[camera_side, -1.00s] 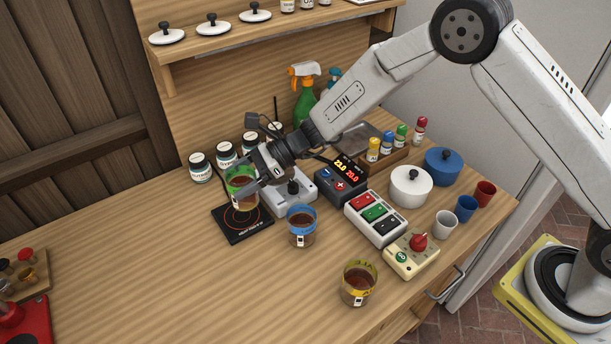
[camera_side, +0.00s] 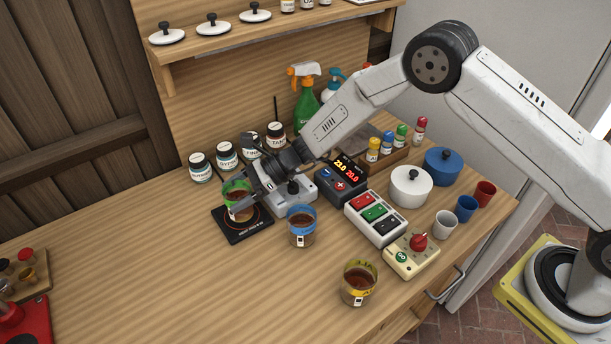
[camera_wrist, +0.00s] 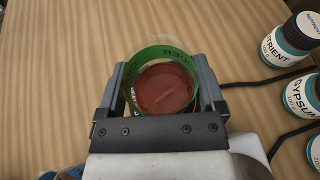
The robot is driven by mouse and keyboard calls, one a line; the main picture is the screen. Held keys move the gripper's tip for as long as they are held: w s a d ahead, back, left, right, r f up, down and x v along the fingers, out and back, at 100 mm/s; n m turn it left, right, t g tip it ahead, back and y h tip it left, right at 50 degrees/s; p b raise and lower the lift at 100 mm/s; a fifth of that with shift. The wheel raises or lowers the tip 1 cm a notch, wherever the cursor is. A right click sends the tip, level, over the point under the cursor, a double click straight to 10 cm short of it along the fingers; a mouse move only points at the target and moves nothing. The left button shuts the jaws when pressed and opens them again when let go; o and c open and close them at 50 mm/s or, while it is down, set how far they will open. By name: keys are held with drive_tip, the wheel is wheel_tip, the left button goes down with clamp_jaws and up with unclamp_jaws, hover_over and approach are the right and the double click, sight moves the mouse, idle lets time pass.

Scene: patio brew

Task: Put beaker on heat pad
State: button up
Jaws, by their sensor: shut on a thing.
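A glass beaker with a green band and brown-red liquid (camera_side: 238,203) is at the black heat pad (camera_side: 240,232) in the side view. My gripper (camera_side: 241,198) is shut on this beaker. The beaker looks upright and low over the pad; I cannot tell whether its base touches. In the wrist view the green-banded beaker (camera_wrist: 164,80) sits between my two fingers (camera_wrist: 165,95), with a small bar visible in the liquid.
A blue-banded beaker (camera_side: 301,228) stands right of the pad and a yellow-banded beaker (camera_side: 358,283) farther forward. A grey stirrer device (camera_side: 298,200) is close beside the pad. Labelled jars (camera_side: 200,168) line the back.

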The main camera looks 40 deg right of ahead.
drive_tip(key=shift+f, duration=0.25)
drive_tip(key=o, duration=1.2)
drive_tip(key=shift+r, duration=0.1)
drive_tip(key=shift+d+r, duration=0.1)
drive_tip(key=shift+d, duration=0.05)
drive_tip(key=v, duration=1.1)
drive_tip(key=shift+s+d+r, duration=0.1)
drive_tip(key=shift+d, duration=0.2)
